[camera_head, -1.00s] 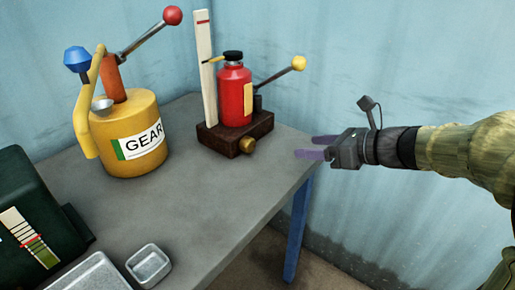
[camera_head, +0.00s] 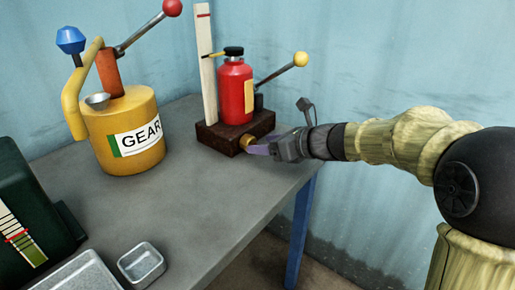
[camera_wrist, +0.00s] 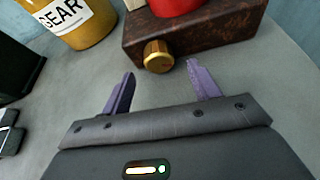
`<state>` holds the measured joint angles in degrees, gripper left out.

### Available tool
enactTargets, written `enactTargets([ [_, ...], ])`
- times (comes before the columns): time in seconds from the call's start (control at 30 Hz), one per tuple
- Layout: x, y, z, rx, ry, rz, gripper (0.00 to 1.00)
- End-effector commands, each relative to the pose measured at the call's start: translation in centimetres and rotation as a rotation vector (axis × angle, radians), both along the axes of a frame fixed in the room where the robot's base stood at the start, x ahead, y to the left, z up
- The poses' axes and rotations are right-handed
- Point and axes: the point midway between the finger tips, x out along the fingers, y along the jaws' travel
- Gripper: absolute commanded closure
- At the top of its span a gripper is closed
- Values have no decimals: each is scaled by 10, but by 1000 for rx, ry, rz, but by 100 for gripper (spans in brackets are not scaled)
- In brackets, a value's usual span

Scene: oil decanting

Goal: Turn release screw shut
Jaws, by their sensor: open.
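The release screw (camera_wrist: 157,57) is a ribbed brass knob on the front of the dark brown base (camera_head: 222,134) of a red bottle jack (camera_head: 236,90). In the head view the release screw (camera_head: 247,141) is partly hidden by my finger. My gripper (camera_head: 258,147) is beside it, low over the table. In the wrist view my gripper (camera_wrist: 161,76) has its two purple fingers apart, with the knob just beyond and between the tips. Nothing is held. I cannot tell whether a finger touches the knob.
A yellow can marked GEAR (camera_head: 130,130) stands left of the jack. A white marked post (camera_head: 206,60) stands behind the base. The jack's lever (camera_head: 280,72) rises to the right. A small metal tray (camera_head: 141,263) lies in front. The table (camera_head: 200,205) is clear mid-front.

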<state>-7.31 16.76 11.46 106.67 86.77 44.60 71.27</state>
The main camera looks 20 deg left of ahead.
Motion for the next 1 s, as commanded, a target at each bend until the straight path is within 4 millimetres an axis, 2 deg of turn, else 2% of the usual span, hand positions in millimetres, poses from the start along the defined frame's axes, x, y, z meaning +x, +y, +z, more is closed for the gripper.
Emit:
enactTargets([
  [0.03, 2, 9, -5, 2, 0, 4, 39],
  [0.2, 8, 25, -11, 2, 1, 3, 39],
  [0.53, 10, 28, -12, 0, 0, 1, 39],
  [0.57, 10, 28, -12, 0, 0, 1, 43],
  [0.77, 10, 28, -12, 0, 0, 1, 82],
  [1.0, 10, 28, -12, -4, -10, 1, 84],
])
